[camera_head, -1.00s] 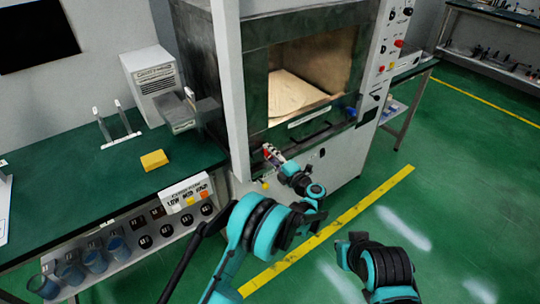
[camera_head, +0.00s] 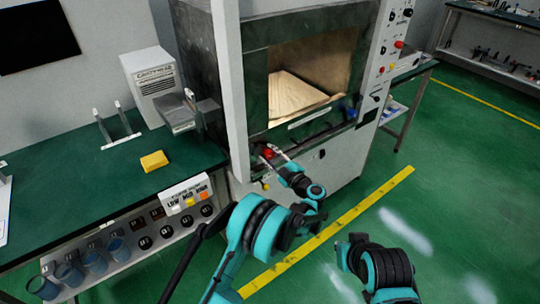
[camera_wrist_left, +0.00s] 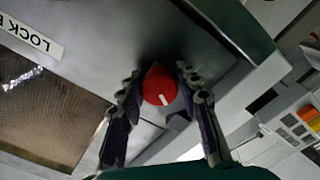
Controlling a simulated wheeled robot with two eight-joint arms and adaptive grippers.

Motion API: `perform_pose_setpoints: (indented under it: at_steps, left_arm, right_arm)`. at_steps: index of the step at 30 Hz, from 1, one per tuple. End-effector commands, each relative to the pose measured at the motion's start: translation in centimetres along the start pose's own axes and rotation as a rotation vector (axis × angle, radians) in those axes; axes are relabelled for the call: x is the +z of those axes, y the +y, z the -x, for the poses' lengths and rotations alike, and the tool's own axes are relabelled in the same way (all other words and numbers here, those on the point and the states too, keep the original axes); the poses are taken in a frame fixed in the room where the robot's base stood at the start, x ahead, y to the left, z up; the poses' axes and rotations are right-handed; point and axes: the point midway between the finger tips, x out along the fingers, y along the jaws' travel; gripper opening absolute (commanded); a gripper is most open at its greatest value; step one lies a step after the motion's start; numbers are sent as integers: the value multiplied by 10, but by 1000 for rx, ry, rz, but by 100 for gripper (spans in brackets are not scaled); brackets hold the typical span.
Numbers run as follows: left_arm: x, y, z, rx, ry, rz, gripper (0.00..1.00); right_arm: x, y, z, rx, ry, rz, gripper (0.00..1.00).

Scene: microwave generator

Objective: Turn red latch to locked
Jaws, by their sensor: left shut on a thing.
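The red latch (camera_wrist_left: 160,84) is a round red knob with a white pointer mark on the front of the microwave generator (camera_head: 305,178). In the left wrist view its white mark points down and slightly right. It also shows as a small red spot in the head view (camera_head: 268,154), partly covered by my gripper. My left gripper (camera_wrist_left: 157,74) has its dark fingers on both sides of the knob and is shut on it. A label reading LOCK (camera_wrist_left: 31,37), reversed in the wrist view, is left of the knob.
The lit chamber (camera_head: 310,75) is above the latch. A green bench (camera_head: 90,190) with a yellow block (camera_head: 154,160) stands at left. A control panel (camera_head: 393,45) is at upper right. The green floor (camera_head: 460,190) at right is clear.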

Motion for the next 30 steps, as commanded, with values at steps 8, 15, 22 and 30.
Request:
perform_pose_setpoints:
  at_steps: [8, 15, 22, 30]
  left_arm:
    - [-2, 0, -2, -1, 6, -58, 5]
    - [-3, 0, -2, -1, 7, -63, 5]
    - [-3, 0, -2, -1, 7, -62, 50]
    - [-1, 0, -1, 0, 3, -60, 53]
  right_arm:
    - [0, 0, 0, 0, 0, 0, 0]
    - [0, 0, 0, 0, 0, 0, 0]
    - [0, 0, 0, 0, 0, 0, 0]
    - [0, 0, 0, 0, 0, 0, 0]
